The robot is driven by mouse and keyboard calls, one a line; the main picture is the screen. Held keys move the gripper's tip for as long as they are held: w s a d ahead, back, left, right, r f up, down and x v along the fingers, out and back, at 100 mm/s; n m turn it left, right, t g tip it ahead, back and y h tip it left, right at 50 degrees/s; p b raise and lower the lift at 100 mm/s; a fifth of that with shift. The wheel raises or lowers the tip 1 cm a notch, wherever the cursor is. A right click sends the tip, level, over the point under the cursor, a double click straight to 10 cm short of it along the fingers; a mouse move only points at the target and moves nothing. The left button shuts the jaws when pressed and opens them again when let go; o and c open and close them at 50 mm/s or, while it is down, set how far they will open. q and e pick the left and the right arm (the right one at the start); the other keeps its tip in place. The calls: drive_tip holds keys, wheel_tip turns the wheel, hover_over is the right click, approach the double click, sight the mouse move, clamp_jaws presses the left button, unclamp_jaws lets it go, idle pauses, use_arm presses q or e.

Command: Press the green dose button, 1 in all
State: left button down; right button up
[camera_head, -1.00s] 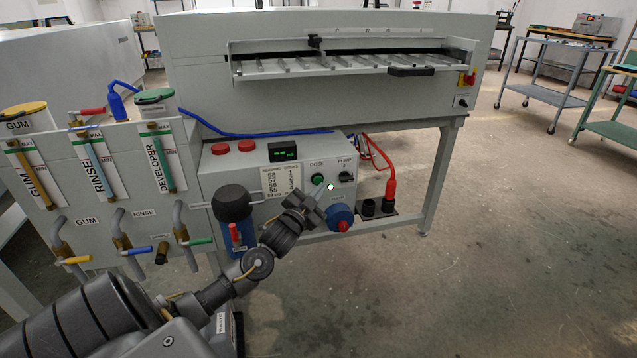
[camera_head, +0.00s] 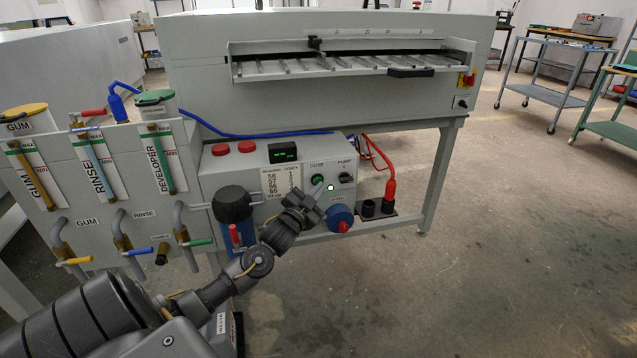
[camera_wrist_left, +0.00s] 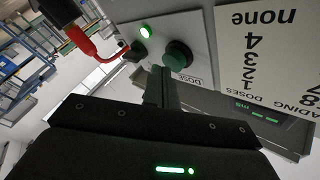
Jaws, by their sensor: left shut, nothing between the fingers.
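The green dose button (camera_head: 317,179) sits on the front panel of the grey control box, under the DOSE label. It also shows in the left wrist view (camera_wrist_left: 178,56), where the panel appears upside down. My left gripper (camera_head: 320,190) is shut and empty, its tips in front of the panel just below the button. In the left wrist view its fingers (camera_wrist_left: 160,82) reach up beside the button and overlap its edge. I cannot tell whether they touch it. My right gripper is not in view.
A pump knob (camera_head: 346,177) is right of the button, and a blue round cap (camera_head: 340,217) is below. A black-topped blue filter (camera_head: 233,205) stands left of my gripper. Red hose (camera_head: 390,187) hangs at right. A green-digit display (camera_head: 283,152) tops the box.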

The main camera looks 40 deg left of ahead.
use_arm(q)
drive_tip(key=shift+w+a, duration=0.35)
drive_tip(key=shift+a, duration=0.15)
idle(0.8)
drive_tip(key=shift+d, duration=0.1)
drive_tip(key=shift+s+d+p, duration=0.6)
drive_tip(key=shift+d+p, duration=0.15)
drive_tip(key=s+d+p, duration=0.1)
drive_tip(key=d, duration=0.1)
drive_tip(key=s+d+p, duration=0.1)
drive_tip(key=d+p, duration=0.1)
drive_tip(key=shift+s, duration=0.4)
idle(1.0)
